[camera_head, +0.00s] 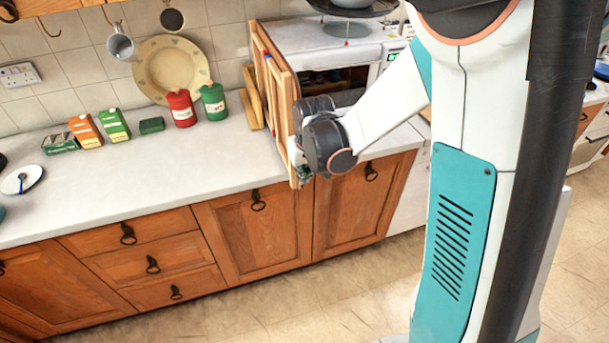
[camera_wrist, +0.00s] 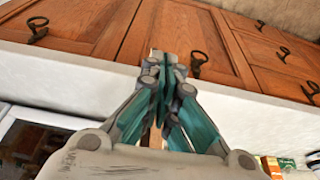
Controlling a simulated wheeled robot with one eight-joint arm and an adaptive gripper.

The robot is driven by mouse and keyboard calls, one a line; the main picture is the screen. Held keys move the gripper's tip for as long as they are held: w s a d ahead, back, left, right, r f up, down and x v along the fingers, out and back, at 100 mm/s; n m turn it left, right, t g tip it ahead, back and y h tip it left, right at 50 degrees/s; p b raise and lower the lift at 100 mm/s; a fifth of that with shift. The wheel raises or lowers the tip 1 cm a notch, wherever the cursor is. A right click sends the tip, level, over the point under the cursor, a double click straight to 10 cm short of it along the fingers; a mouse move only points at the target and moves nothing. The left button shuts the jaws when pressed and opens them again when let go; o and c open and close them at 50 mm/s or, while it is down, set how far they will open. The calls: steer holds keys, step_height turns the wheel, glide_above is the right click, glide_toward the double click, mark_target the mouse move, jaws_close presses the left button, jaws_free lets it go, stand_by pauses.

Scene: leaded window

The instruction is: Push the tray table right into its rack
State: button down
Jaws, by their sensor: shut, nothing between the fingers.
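The wooden tray table (camera_head: 286,110) stands upright on edge on the worktop, its near end reaching the counter's front edge. Its rack (camera_head: 251,108) seems to be the wooden frame beside and behind it; how far the tray table sits in it is hidden. My gripper (camera_head: 304,173) is shut and empty at the lower near end of the tray table, close against it; I cannot tell whether they touch. In the wrist view my gripper (camera_wrist: 164,72) has its teal fingers together, and a strip of pale wood (camera_wrist: 153,128) shows behind them.
A microwave (camera_head: 335,55) stands close to the right of the tray table. Red (camera_head: 181,107) and green (camera_head: 214,101) canisters, small boxes (camera_head: 114,124) and a leaning plate (camera_head: 172,68) are to the left. The worktop (camera_head: 160,175) in front of them is clear. Cabinet doors (camera_head: 255,230) lie below.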

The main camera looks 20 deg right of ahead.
steer(key=shift+w, duration=0.1)
steer(key=w+b, duration=0.2)
steer(key=w, duration=1.4)
steer(key=shift+w, duration=0.2)
steer(key=shift+s, duration=0.15)
